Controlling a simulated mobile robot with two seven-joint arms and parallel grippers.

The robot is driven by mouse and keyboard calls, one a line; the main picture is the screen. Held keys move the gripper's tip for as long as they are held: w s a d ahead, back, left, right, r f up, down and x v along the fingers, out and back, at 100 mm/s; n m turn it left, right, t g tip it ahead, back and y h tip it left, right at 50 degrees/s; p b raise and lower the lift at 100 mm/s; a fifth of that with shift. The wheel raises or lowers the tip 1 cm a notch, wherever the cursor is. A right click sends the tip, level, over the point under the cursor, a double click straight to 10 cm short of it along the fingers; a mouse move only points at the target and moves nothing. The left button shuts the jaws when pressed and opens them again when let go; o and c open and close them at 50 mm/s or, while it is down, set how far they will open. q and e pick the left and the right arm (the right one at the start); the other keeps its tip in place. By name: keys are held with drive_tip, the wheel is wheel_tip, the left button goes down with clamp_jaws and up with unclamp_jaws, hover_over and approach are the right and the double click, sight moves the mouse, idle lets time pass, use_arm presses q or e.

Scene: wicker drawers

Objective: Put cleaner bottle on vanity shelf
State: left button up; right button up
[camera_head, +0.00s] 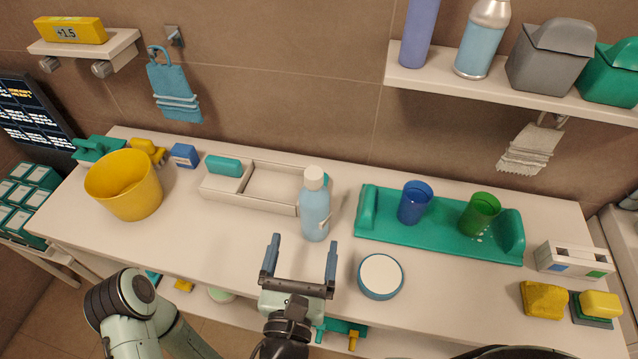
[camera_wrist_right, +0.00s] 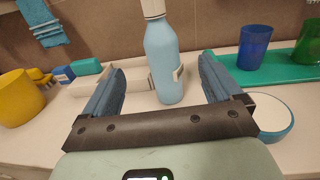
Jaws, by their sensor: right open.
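A light blue bottle with a white cap (camera_head: 315,210) stands upright on the white counter (camera_head: 210,245), at the front right corner of a white divided tray (camera_head: 232,198). It also shows upright in the right wrist view (camera_wrist_right: 166,55), beyond and between the fingers. My right gripper (camera_head: 301,258) is open and empty, in front of the bottle and apart from it. A white wall shelf (camera_head: 500,93) at the upper right holds a purple bottle, a silver-topped blue bottle and grey and green bins. A smaller wall shelf (camera_head: 95,48) at the upper left holds a yellow box. My left gripper is out of view.
A green tray (camera_head: 440,241) with blue (camera_head: 414,203) and green (camera_head: 479,214) cups lies right of the bottle. A round blue-rimmed container (camera_head: 380,277) stands right of my right gripper. A yellow bucket (camera_head: 124,185) stands at the left. The counter's left middle is clear.

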sight(311, 209)
drive_tip(key=x, duration=0.8)
drive_tip(key=shift+w+b, duration=0.3)
drive_tip(key=shift+b, duration=0.05)
drive_tip(key=x, duration=0.3)
drive_tip(key=b+x, duration=0.1)
drive_tip(key=shift+w+d+f, duration=0.1)
drive_tip(key=shift+w+f, duration=0.1)
drive_tip(key=shift+f, duration=0.1)
drive_tip(key=shift+w+d, duration=0.1)
drive_tip(key=shift+w, duration=0.35)
drive_tip(key=shift+r, duration=0.1)
drive_tip(key=c, duration=1.4)
